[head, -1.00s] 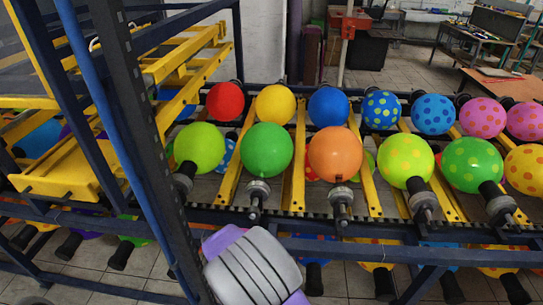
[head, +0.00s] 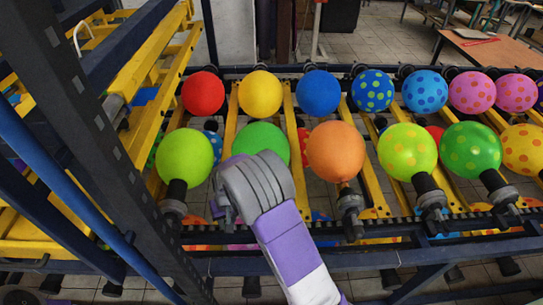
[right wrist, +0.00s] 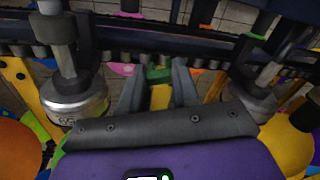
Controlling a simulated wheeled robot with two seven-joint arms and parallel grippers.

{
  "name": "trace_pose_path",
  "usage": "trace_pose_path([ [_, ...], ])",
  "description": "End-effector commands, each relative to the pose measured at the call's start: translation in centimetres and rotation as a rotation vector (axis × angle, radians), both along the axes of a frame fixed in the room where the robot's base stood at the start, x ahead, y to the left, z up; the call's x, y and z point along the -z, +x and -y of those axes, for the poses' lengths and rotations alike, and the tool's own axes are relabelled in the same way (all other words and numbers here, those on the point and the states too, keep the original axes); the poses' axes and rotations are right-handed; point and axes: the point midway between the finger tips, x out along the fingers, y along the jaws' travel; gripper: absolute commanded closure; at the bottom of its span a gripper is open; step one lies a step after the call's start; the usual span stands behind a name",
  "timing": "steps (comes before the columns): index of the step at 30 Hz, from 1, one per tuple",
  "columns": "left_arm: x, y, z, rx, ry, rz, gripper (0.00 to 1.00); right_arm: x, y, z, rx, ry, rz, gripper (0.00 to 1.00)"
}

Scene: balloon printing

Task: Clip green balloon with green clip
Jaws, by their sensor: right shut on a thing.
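The plain green balloon (head: 262,138) sits in the front row of the rack in the head view, between a yellow-green and an orange balloon. My right gripper (head: 226,212), grey and purple, is over its near lower side and hides its neck and holder. In the right wrist view the two fingers (right wrist: 158,86) hold a small green piece, the green clip (right wrist: 158,74), between their tips. I cannot tell whether the clip touches the balloon's neck. My left gripper is not in view.
The yellow-green balloon (head: 185,156) and the orange balloon (head: 336,151) stand close on either side, with their metal holders below. A red balloon (head: 203,93) and several others form the back row. A dark blue frame post (head: 75,110) rises at the left.

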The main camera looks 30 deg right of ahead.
Motion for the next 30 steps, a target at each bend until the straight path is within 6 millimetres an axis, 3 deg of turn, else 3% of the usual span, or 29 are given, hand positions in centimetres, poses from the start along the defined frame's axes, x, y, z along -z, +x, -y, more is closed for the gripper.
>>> trace_pose_path([
  [1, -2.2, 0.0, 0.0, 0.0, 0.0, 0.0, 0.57, -1.7, 1.0, 2.2, 0.046, 0.018, 0.012, 0.89],
  [6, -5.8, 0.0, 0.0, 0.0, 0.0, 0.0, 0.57, -4.3, 3.5, 8.9, 0.166, 0.068, 0.058, 0.89],
  [12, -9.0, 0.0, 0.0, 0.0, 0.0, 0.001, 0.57, -6.7, 4.7, 16.4, 0.289, 0.113, 0.108, 0.89],
  [15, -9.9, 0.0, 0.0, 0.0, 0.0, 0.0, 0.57, -7.5, 4.8, 19.1, 0.331, 0.125, 0.124, 0.89],
  [21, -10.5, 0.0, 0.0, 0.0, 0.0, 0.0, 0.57, -7.9, 4.8, 21.4, 0.366, 0.136, 0.141, 0.89],
  [30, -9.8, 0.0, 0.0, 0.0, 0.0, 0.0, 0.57, -6.6, 5.3, 21.4, 0.368, 0.136, 0.14, 0.89],
])
